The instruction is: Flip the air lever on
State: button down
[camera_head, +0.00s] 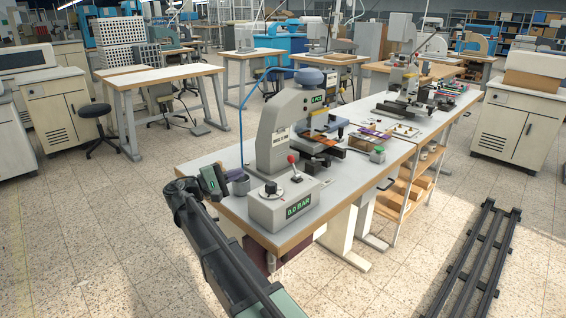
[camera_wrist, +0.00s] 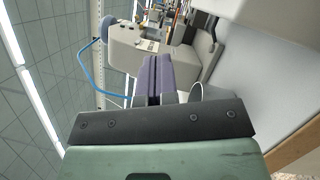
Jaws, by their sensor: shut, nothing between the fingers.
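The air lever (camera_head: 291,160) is a short metal stick with a red knob. It stands on a pale control box (camera_head: 283,205) at the near end of the bench, tilted slightly from upright. The box has a black dial and a green display reading 0.0 BAR. My gripper (camera_wrist: 154,58) shows in the wrist view with its two purple-grey fingers together and nothing between them. In the head view the end of my arm is left of the control box, apart from the lever. I cannot make out the lever in the wrist view.
A grey stamping press (camera_head: 284,125) with a blue hose (camera_head: 241,120) stands behind the control box; it also shows in the wrist view (camera_wrist: 135,45). The bench top (camera_head: 210,166) has some bare space there.

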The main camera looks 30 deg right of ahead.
jog(key=shift+s+d+r+p, duration=0.45)
jog(key=shift+d, duration=1.6)
jog(key=shift+s+d+r+p, duration=0.4)
jog(key=shift+d, duration=1.7)
jog(key=shift+s+d+r+p, duration=0.45)
jog(key=shift+d, duration=1.6)
